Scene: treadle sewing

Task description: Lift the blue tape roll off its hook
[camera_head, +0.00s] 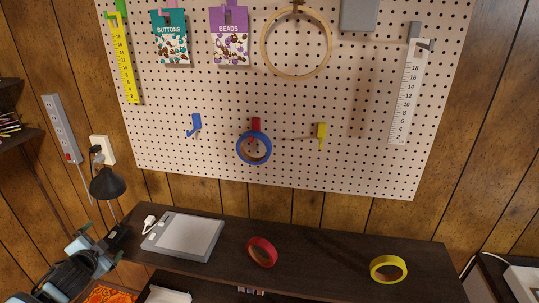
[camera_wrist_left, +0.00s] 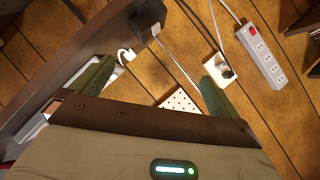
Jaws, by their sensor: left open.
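The blue tape roll (camera_head: 254,160) hangs on a red hook (camera_head: 255,125) low on the white pegboard, roughly mid-width. My left gripper (camera_head: 95,244) is at the lower left in the head view, beside the dark shelf's left end, well below and left of the roll. In the left wrist view its two green fingers (camera_wrist_left: 155,86) are spread apart with nothing held between them. The roll is not visible in the left wrist view. My right gripper is not in view.
A blue hook (camera_head: 195,126) and a yellow hook (camera_head: 320,134) flank the roll, both empty. A red tape roll (camera_head: 262,252), a yellow tape roll (camera_head: 389,269) and a grey tablet-like device (camera_head: 184,237) lie on the dark shelf (camera_head: 325,260). A black lamp (camera_head: 108,184) stands near my left gripper.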

